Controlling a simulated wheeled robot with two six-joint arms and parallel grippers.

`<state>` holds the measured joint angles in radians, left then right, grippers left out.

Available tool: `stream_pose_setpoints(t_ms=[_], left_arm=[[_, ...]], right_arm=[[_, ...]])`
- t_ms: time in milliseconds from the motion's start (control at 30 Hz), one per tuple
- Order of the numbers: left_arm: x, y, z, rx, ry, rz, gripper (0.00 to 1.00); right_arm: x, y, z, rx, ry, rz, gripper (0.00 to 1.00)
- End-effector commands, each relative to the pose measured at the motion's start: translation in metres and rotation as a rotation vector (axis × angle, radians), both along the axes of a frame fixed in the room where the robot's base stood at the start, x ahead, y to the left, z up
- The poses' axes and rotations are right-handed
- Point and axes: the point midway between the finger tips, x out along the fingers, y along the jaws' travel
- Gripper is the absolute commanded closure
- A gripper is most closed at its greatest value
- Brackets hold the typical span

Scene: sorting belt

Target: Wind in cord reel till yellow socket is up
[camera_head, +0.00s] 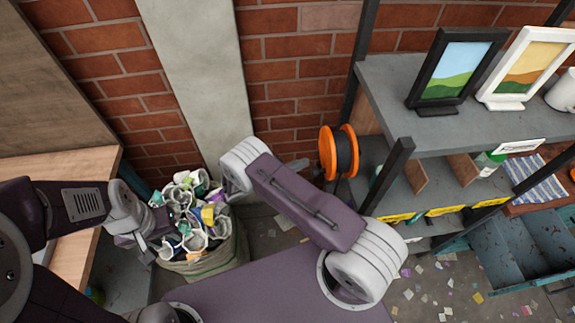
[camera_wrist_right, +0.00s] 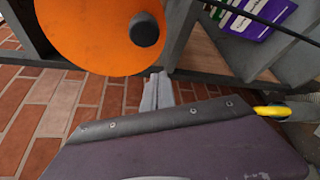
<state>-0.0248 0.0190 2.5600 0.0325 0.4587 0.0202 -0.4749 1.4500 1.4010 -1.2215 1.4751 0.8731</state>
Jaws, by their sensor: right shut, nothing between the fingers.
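The cord reel (camera_head: 327,153) has orange discs and a dark wound middle, and is mounted at the left end of the shelf unit. In the right wrist view its orange disc (camera_wrist_right: 95,35) fills the upper left, with a dark round knob (camera_wrist_right: 145,30) on its face. My right gripper (camera_head: 302,163) is shut and empty, just left of the reel; its fingers (camera_wrist_right: 157,90) show below the disc, apart from the knob. A yellow piece (camera_wrist_right: 272,112) shows at the right; I cannot tell whether it is the socket. My left gripper (camera_head: 147,252) is by the sack, its jaws unclear.
A full sack (camera_head: 205,262) of crumpled waste stands below the wall. The grey shelf unit (camera_head: 440,115) carries picture frames (camera_head: 456,70) and has yellow labels. A blue-green bin (camera_head: 530,255) stands at the lower right. Scraps litter the floor. Brick wall lies behind.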

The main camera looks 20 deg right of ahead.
Motion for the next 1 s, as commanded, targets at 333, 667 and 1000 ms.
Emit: stream_pose_setpoints(t_ms=[333,667,1000], left_arm=[[0.0,0.0,0.03,0.0,0.0,0.0,0.64],[0.0,0.0,0.029,0.0,0.0,0.0,0.64],[0.0,0.0,0.031,0.0,0.0,0.0,0.64]], right_arm=[[-0.034,0.004,0.018,0.001,0.0,0.0,1.0],[-0.036,0.004,0.017,0.001,0.0,0.0,1.0],[-0.04,0.006,0.02,0.022,0.086,0.001,1.0]])
